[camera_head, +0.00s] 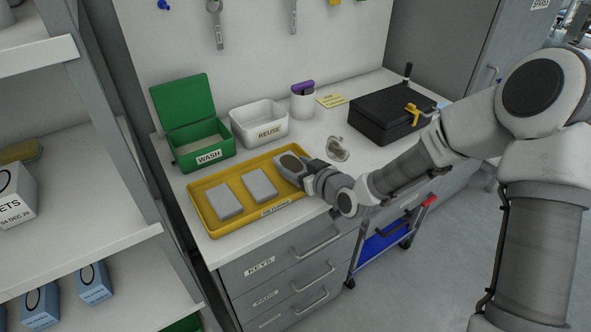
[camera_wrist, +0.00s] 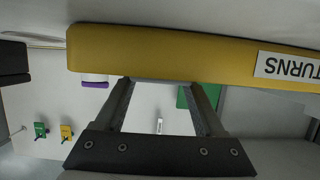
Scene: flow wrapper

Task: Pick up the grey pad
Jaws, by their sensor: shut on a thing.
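Three grey pads lie in a row in the yellow tray: a left pad (camera_head: 225,203), a middle pad (camera_head: 259,186), and what appears to be a right pad (camera_head: 291,161) with a dark oval patch. My gripper (camera_head: 308,176) is at the tray's right end, against this right pad and partly covering it. In the wrist view, both fingers of my gripper (camera_wrist: 160,88) reach behind the yellow tray wall (camera_wrist: 160,52). This wall hides the fingertips and what they hold. My gripper is shut on the grey pad at the right; no lift off the tray is visible.
An open green WASH box (camera_head: 208,157) and a white REUSE bin (camera_head: 259,136) stand behind the tray. A cup (camera_head: 303,106), a clear object (camera_head: 337,149) and a black case (camera_head: 391,113) are to the right. Shelves (camera_head: 75,140) stand at left.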

